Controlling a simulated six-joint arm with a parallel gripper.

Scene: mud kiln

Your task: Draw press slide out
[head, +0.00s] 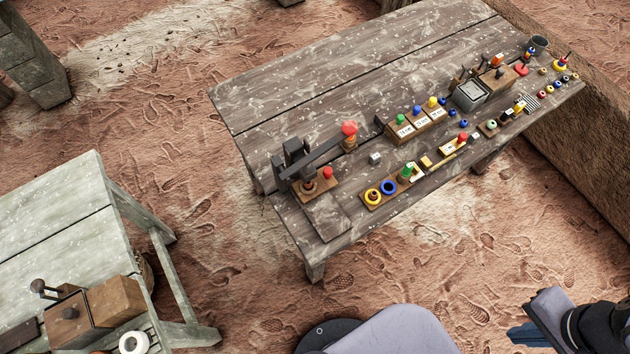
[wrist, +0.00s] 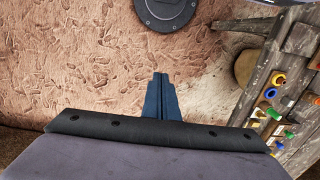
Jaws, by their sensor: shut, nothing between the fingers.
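A dark press (head: 291,157) stands at the left end of the long wooden table. Its long lever reaches up and right to a red ball (head: 349,128). At its foot is a brown wooden base (head: 311,190) with a small red knob (head: 328,172). A flat board (head: 327,216) lies in front of it; I cannot tell which part is the slide. My gripper (head: 524,335) is at the lower right, far from the press and off the table. In the wrist view my gripper (wrist: 161,96) is shut and empty above bare ground.
Small coloured knobs, rings and blocks line the front of the long table (head: 290,75); its back half is clear. A second table (head: 60,225) at left holds a wooden box (head: 115,301) and a white ring (head: 134,342). An earthen wall (head: 590,130) is at right.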

